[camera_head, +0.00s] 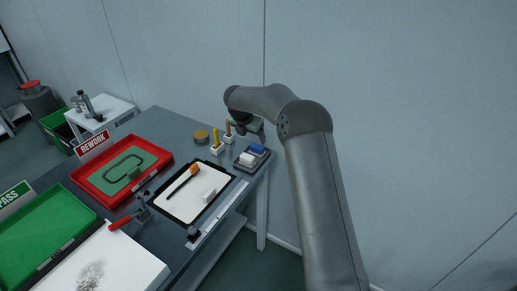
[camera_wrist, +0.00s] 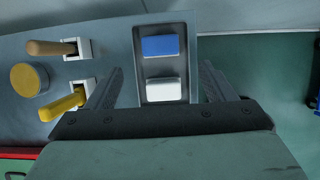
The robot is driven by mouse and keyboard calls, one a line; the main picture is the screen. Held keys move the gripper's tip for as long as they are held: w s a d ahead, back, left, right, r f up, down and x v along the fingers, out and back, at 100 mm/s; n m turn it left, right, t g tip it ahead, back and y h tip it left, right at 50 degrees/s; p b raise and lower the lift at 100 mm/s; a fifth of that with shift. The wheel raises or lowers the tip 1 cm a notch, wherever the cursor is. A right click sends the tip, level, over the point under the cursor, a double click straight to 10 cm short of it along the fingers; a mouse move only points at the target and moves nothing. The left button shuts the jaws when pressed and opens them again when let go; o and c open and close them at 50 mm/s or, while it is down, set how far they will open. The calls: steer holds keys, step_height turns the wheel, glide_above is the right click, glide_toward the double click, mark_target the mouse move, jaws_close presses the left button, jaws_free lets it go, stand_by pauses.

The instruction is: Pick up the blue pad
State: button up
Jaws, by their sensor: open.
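The blue pad (camera_wrist: 160,45) lies in the far half of a grey tray (camera_wrist: 190,75), with a white pad (camera_wrist: 163,89) nearer me in the same tray. In the head view the blue pad (camera_head: 257,148) shows at the back right of the table, just below my arm's end. My gripper (camera_wrist: 160,82) is open and empty. In the wrist view its two fingers stand to the left and right of the tray, level with the white pad. The blue pad is ahead of the fingertips. I cannot tell the height of the gripper above the tray.
Left of the tray stand two holders with a tan-handled tool (camera_wrist: 52,48) and a yellow-handled tool (camera_wrist: 64,104), near a round yellow disc (camera_wrist: 28,80). A white panel (camera_head: 190,195) with a brush, a red tray (camera_head: 80,175) and a green tray (camera_head: 45,235) lie further left.

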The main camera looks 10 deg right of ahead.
mark_target(256, 146)
steer(key=p+x, duration=0.2)
steer(key=x, duration=0.6)
steer(key=shift+w+d+f, duration=0.15)
steer(key=shift+f, duration=0.1)
steer(key=c, duration=1.1)
